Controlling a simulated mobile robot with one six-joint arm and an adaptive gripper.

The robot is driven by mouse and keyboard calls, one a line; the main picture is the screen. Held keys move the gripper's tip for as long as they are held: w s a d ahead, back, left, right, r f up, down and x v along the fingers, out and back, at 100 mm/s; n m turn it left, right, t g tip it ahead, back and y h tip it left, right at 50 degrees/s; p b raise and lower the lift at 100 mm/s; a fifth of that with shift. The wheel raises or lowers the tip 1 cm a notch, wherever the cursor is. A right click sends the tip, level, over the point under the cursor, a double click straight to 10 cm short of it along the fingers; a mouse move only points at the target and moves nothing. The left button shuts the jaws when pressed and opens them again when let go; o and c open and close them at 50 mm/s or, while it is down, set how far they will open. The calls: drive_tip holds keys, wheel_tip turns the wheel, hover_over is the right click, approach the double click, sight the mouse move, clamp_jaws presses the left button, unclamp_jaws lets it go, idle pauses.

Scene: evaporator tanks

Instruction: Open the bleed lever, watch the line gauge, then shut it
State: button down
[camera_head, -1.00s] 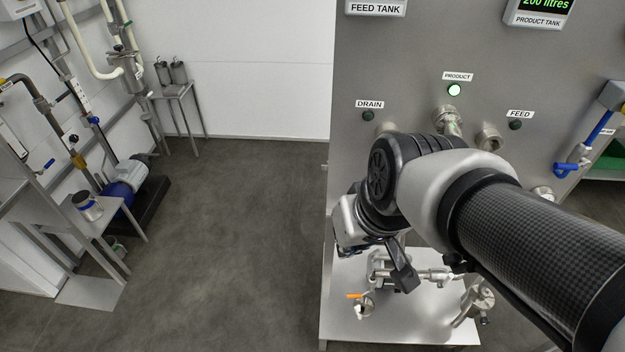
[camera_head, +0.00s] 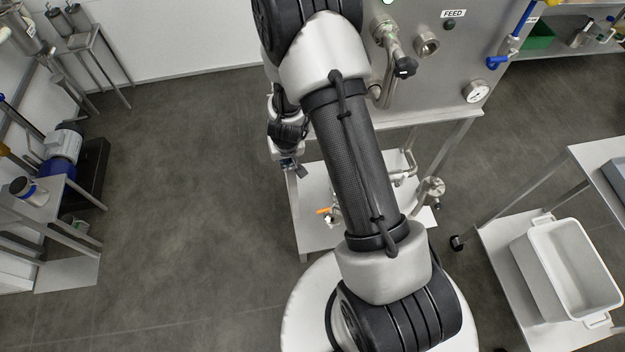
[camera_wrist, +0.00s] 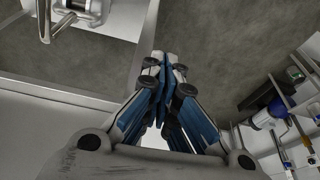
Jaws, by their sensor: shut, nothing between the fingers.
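A small valve with an orange lever (camera_head: 323,211) sits on the low steel shelf under the tank panel; no label marks it as the bleed lever. A round white gauge (camera_head: 476,91) is at the lower right of the panel; its reading is too small to make out. My gripper (camera_head: 291,166) hangs at the left edge of the shelf, above and left of the orange lever and apart from it, partly hidden by my arm. In the wrist view my gripper (camera_wrist: 164,62) is shut, fingers together and empty, over the floor beside a pale edge.
Pipe fittings (camera_head: 430,190) stand on the shelf's right part. A trolley with a white tub (camera_head: 572,268) is at the lower right. A pump (camera_head: 62,148) and small tables stand at the left. The floor (camera_head: 190,180) between is clear.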

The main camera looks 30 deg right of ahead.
drive_tip(key=s+d+f+g+h+p, duration=0.1)
drive_tip(key=s+d+f, duration=0.25)
drive_tip(key=f, duration=0.45)
drive_tip(key=s+d+f+g+h, duration=0.15)
drive_tip(key=s+f, duration=0.25)
drive_tip(key=f, duration=0.4)
drive_tip(key=shift+m+t, duration=0.3)
drive_tip(key=shift+t, duration=0.15)
drive_tip(key=b+x, duration=0.4)
drive_tip(key=x, duration=0.9)
drive_tip(key=shift+d+f, duration=0.1)
drive_tip(key=shift+f, duration=0.15)
